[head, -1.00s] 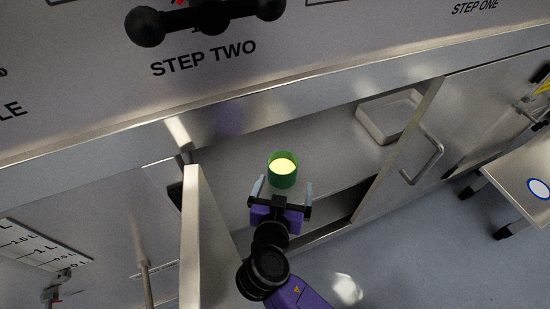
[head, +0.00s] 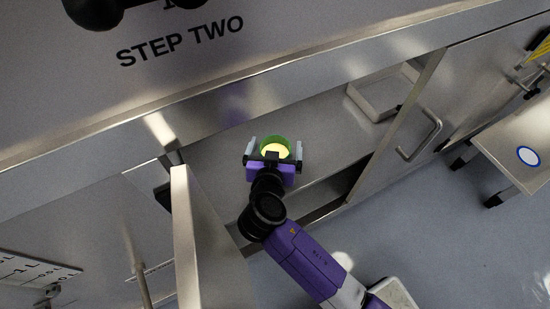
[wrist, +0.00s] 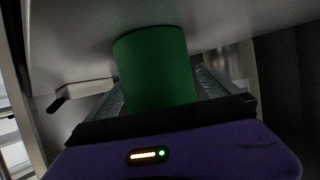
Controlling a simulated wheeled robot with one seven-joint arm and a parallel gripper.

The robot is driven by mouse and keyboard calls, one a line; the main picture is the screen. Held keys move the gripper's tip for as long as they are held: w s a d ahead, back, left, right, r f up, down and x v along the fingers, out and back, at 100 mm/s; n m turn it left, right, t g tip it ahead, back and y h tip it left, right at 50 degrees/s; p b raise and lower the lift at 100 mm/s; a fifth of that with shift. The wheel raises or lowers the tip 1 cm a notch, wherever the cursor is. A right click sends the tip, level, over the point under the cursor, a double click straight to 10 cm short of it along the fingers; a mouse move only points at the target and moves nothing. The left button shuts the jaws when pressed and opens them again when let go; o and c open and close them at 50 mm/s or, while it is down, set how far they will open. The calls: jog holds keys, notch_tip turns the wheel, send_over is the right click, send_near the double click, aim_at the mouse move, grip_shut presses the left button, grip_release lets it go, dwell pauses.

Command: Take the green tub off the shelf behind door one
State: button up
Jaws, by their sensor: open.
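The green tub (head: 275,142) with a yellow inside stands on the shelf (head: 330,150) inside the open cabinet. My gripper (head: 275,147) has reached into the cabinet, with one finger on each side of the tub. The jaws are open, and gaps show between the fingers and the tub's sides in the head view. In the wrist view the tub (wrist: 155,68) stands upright between the two fingers, close in front of the palm.
The open door (head: 190,235) stands edge-on to the left of my arm. A pale tray (head: 365,98) lies further right on the shelf. A closed door with a handle (head: 430,140) is to the right. A small table (head: 515,145) stands at far right.

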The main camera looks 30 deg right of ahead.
jog(key=shift+w+d+f, duration=0.2)
jog(key=shift+w+d, duration=0.15)
jog(key=shift+w, duration=0.15)
jog(key=shift+c, duration=0.4)
jog(key=c, duration=1.8)
jog(key=shift+r, duration=0.1)
jog(key=shift+c, duration=1.4)
jog(key=shift+r, duration=0.1)
